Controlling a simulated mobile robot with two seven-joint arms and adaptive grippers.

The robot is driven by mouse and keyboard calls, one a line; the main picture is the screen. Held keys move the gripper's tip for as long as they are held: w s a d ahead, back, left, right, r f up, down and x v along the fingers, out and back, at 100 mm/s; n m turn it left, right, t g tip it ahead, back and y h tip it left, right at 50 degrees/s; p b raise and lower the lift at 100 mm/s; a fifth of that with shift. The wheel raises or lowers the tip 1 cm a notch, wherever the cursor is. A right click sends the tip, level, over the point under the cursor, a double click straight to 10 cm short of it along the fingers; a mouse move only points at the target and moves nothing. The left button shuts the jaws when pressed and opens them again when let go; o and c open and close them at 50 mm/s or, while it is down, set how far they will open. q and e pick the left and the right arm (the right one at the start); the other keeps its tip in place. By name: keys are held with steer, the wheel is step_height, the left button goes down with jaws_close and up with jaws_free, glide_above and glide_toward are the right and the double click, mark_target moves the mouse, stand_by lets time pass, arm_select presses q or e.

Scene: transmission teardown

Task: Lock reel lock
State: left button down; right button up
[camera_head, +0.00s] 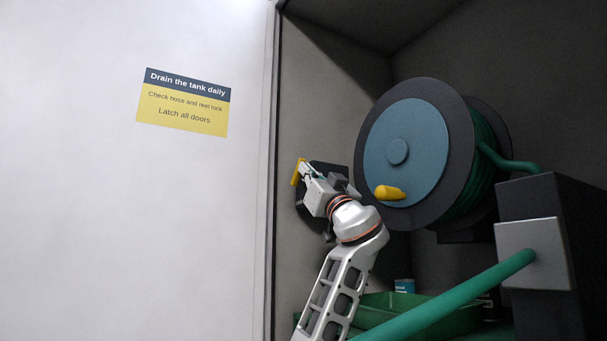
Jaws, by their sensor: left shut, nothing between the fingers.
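A hose reel with a blue-grey face (415,135), a dark rim and green hose wound behind it hangs in the recess at right. A yellow crank knob (389,192) sticks out low on its face. A yellow lever (298,172), which looks like the reel lock, stands nearly upright at a dark plate (340,172) on the recess's left wall. My left gripper (307,172) is shut, with its tips right beside the lever; I cannot tell whether they touch it. The gripper and wrist hide much of the plate. My right gripper is not in view.
A white panel with a blue and yellow notice (183,102) fills the left. A dark box with a grey block (534,253) stands at lower right. A thick green hose (440,302) runs from the block past a green tray (395,301). A small blue can (404,286) stands behind.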

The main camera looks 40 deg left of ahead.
arm_select(q)
steer(key=shift+r, duration=0.1)
stand_by(0.5)
steer(key=shift+s+a+r+h+p, duration=0.1)
steer(key=shift+a+r+h+p, duration=0.05)
steer(key=shift+r+h+p, duration=0.4)
